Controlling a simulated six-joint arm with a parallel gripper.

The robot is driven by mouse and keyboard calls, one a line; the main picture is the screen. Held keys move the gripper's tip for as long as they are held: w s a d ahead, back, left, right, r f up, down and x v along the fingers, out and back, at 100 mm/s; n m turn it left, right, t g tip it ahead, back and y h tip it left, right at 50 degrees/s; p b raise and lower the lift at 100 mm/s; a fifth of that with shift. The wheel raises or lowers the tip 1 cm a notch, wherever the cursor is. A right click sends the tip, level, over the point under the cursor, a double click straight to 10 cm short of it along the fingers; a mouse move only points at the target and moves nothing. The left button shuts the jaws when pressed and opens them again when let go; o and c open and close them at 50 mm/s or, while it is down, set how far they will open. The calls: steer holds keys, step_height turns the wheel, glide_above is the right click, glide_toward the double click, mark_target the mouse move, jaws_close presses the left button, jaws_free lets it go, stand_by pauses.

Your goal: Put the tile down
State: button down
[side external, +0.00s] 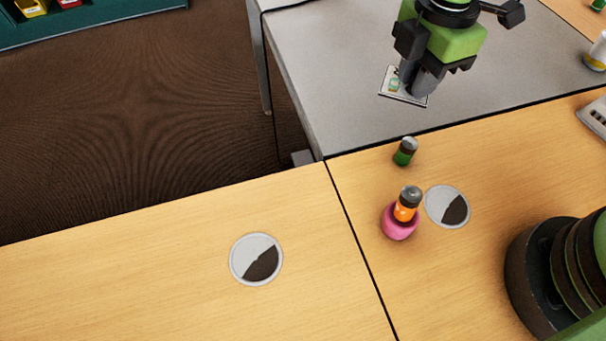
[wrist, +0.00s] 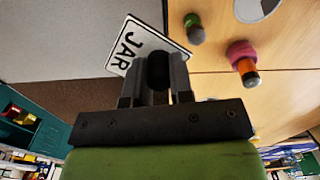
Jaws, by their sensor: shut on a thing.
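The tile (side external: 393,91) is a thin white card with a dark edge and a small green picture, seen below my gripper in the side view. In the wrist view the tile (wrist: 127,47) shows the black letters "JAR". My gripper (side external: 416,88) is shut on the tile near one edge, over the grey table. The gripper fingers (wrist: 168,75) hide part of the tile in the wrist view. I cannot tell whether the tile touches the grey surface.
A green battery-like cylinder (side external: 405,151) stands on the wooden table. An orange one (side external: 406,207) stands in a pink holder (side external: 398,225), beside a round grey-and-dark disc (side external: 447,206). Another such disc (side external: 256,259) lies further left. A can (side external: 597,52) stands at the right edge. The grey table (side external: 330,70) has free room left of the tile.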

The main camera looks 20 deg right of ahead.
steer(key=s+a+n, duration=0.2)
steer(key=a, duration=0.5)
steer(key=s+a+n, duration=0.2)
steer(key=s+a, duration=0.1)
steer(key=a, duration=0.4)
steer(key=n, duration=0.4)
glide_above(291, 238)
step_height(291, 238, down, 5)
steer(key=shift+r, duration=0.15)
steer(key=shift+f, duration=2.45)
steer(key=shift+f, duration=0.1)
steer(key=c, duration=1)
jaws_free()
step_height(291, 238, up, 12)
